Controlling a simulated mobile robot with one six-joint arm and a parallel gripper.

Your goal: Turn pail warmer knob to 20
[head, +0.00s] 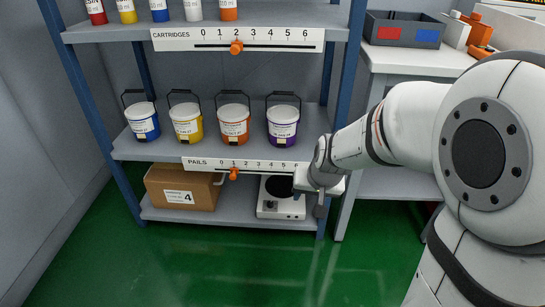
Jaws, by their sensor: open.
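A white warmer (281,208) with a dark round plate on top stands on the lowest shelf, right of a cardboard box. Its front face shows small dark marks toward the left, where a knob (269,205) seems to be. The knob's setting is too small to read. My gripper (316,202) is open and empty at the right end of the lower shelf, just right of the warmer and close to its right side. My gripper covers the shelf's right part; I cannot tell whether it touches the warmer.
The cardboard box (182,187) labelled 4 sits at left on that shelf. The middle shelf (160,151) above holds several pails, with a PAILS slider (234,173) on its edge. A blue post (328,214) stands at right beside a white table (420,57). The green floor (230,265) in front is clear.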

